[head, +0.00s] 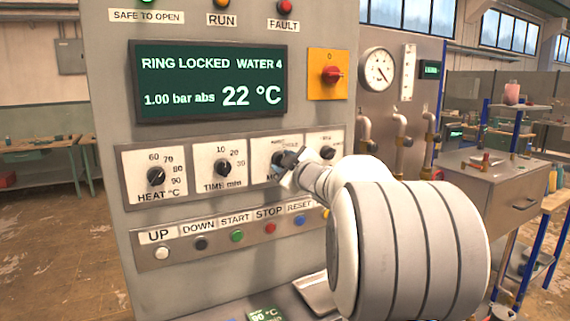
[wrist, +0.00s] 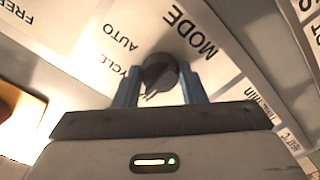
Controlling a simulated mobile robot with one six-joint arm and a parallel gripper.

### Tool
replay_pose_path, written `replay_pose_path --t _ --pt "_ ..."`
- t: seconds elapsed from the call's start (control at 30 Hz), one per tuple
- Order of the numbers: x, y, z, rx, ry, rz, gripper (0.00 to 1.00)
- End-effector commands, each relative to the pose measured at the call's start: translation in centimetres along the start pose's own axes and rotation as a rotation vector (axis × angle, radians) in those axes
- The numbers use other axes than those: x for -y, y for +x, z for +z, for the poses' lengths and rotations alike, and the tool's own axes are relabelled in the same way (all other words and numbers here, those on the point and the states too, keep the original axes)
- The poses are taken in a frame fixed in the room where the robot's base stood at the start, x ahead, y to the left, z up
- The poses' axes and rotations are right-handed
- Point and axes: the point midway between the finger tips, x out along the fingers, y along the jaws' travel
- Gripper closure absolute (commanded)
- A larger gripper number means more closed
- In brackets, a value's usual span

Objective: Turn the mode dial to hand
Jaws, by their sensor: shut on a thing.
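The mode dial (wrist: 160,73) is a dark round knob on a white plate marked MODE, AUTO and CYCLE in the wrist view. My gripper (wrist: 158,88) has its two blue fingers on either side of the knob, shut on it. In the head view my gripper (head: 291,172) reaches the mode plate (head: 268,150) from the right and covers much of the dial and its lettering. The hand mark cannot be read in either view, and I cannot tell which mark the dial points to.
The heat dial (head: 155,176) and time dial (head: 222,168) are to the left on the same strip. A row of push buttons, with a green one (head: 237,236), runs below. A red switch on a yellow plate (head: 327,92) is above. The display (head: 208,80) reads RING LOCKED WATER 4.

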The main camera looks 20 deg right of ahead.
Motion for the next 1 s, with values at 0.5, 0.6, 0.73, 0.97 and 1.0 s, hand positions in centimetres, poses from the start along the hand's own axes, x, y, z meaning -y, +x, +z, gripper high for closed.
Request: replay_pose_path --t 0.5,0.6,0.73,0.97,1.0 --pt "0.0 -0.1 0.0 0.000 0.001 0.000 0.42" --pt "0.0 -0.8 0.1 0.001 0.000 0.002 0.42" --pt "0.0 -2.8 0.1 0.001 0.000 0.002 0.42" --pt "0.0 -6.5 0.1 0.001 0.000 0.002 0.42" --pt "0.0 -6.9 0.1 0.000 0.000 0.002 0.42"
